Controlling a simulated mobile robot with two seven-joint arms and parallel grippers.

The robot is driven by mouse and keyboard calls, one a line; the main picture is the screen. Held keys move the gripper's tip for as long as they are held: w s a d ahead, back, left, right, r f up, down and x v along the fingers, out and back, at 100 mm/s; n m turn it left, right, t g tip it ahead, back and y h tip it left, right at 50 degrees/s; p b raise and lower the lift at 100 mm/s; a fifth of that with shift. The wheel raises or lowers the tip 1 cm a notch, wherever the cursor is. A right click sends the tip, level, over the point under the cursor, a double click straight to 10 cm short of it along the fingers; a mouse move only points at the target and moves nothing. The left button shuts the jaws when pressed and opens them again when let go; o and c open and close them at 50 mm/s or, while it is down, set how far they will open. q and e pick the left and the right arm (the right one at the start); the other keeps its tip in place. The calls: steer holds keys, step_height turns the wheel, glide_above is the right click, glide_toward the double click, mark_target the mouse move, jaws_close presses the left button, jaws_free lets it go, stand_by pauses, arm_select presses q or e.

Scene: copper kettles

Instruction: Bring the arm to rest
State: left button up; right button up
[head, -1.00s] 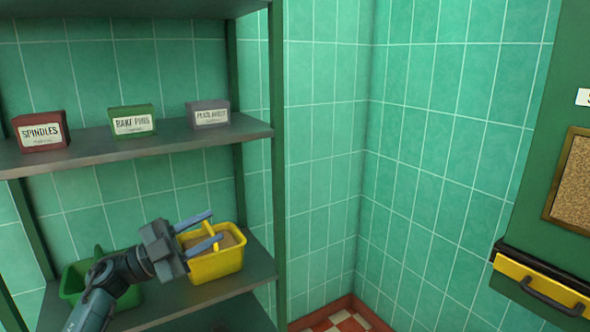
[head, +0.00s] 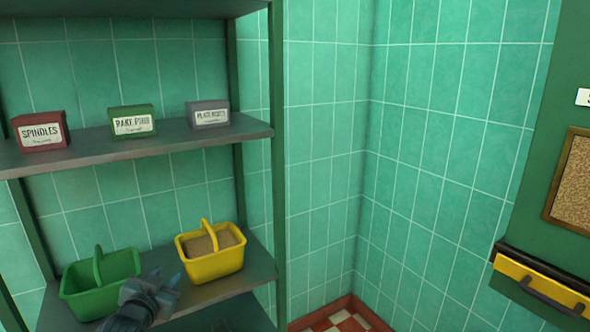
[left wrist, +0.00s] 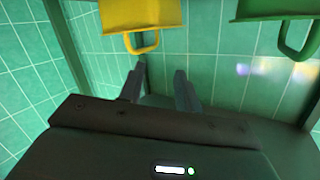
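My left gripper (head: 170,279) is low in the head view, in front of the lower shelf and beside the green basket. Its fingers are apart in the left wrist view (left wrist: 160,78), with nothing between them. The green basket (head: 100,288) stands on the lower shelf, its right front corner partly hidden by my gripper. The yellow basket (head: 214,265), with brown contents, stands to its right, apart from the gripper. The left wrist view shows the yellow basket (left wrist: 140,16) at top and the green basket (left wrist: 270,10) at top right. My right gripper is not in view.
The lower shelf (head: 205,296) and upper shelf (head: 170,138) belong to a green-framed rack. Red, green and grey labelled boxes sit on the upper shelf. A green panel with a yellow drawer (head: 540,287) is at right. The space before the tiled corner looks clear.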

arm_select(q)
steer(key=s+d+f+g+h, duration=0.1)
steer(key=s+d+f+g, duration=0.1)
steer(key=s+d+f, duration=0.45)
steer(key=s+d+f+g+h, duration=0.15)
steer(key=s+d+f, duration=0.25)
steer(key=s+f, duration=0.5)
steer(key=s+d+g, duration=0.1)
steer(key=s+d, duration=0.1)
steer(key=s, duration=0.7)
steer(key=s+d+f+h, duration=0.1)
steer(key=s+d, duration=0.2)
steer(key=s, duration=0.6)
steer(key=shift+s+d+g, duration=0.15)
steer(key=shift+d+g, duration=0.15)
steer(key=shift+g, duration=0.05)
steer(key=shift+h, duration=0.25)
